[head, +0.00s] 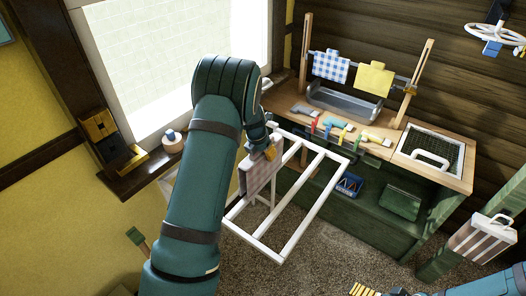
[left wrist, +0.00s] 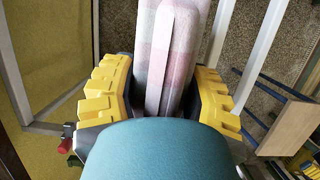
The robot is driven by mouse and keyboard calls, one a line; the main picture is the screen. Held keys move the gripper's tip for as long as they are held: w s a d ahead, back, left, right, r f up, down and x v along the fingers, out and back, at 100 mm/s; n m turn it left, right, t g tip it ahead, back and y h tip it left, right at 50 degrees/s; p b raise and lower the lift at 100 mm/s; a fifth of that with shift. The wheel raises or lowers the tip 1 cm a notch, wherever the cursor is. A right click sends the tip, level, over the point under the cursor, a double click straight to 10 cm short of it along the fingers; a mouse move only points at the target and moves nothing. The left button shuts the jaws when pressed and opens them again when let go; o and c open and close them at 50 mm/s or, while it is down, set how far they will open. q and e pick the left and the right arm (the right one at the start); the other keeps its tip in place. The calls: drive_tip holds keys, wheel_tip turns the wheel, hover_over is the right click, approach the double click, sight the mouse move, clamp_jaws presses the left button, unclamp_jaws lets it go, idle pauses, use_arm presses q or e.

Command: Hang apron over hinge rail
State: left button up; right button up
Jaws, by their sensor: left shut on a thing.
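A pinkish-white checked cloth (head: 258,176), seemingly the apron, hangs from my left gripper (head: 270,150) at the left side of a white rack. In the left wrist view the cloth (left wrist: 168,50) runs between the yellow fingers of my left gripper (left wrist: 160,92), which is shut on it. The white rack with several bars (head: 318,197), seemingly holding the hinge rail, juts out from below the window. I cannot tell whether the cloth touches a bar. My right gripper (head: 370,290) shows only partly at the bottom edge.
A wooden bench with a green base (head: 375,205) stands behind the rack, bearing a metal tray (head: 345,103) and several coloured pegs. Blue-checked (head: 331,66) and yellow (head: 374,79) cloths hang above. The windowsill (head: 150,172) is close on the left.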

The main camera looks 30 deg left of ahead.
use_arm(q)
drive_tip(key=shift+f, duration=0.6)
drive_tip(key=shift+f+b, duration=0.1)
drive_tip(key=shift+b, duration=0.25)
drive_tip(key=shift+f+b, duration=1.7)
drive_tip(key=shift+f, duration=1.7)
drive_tip(key=shift+f+b, duration=2.2)
drive_tip(key=shift+f, duration=1.5)
drive_tip(key=o, duration=1.4)
drive_tip(key=shift+c, duration=0.2)
